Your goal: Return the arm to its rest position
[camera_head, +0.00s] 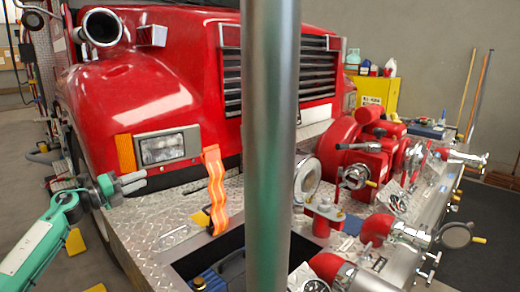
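My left arm (38,240) comes in from the lower left, green and white. My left gripper (145,178) is beside the front left of the red fire truck (150,85), left of the orange striped strap (215,190) and apart from it. Its two grey fingers lie close together and point right. No object shows between them, but I cannot tell whether they are fully shut. My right arm and gripper are not in view.
The diamond-plate bumper (135,232) has an open compartment (228,252). Red pump fittings (350,150) and gauges (397,203) crowd its right side. An upright metal post (270,140) blocks the middle of the view. A yellow cabinet (375,92) stands behind.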

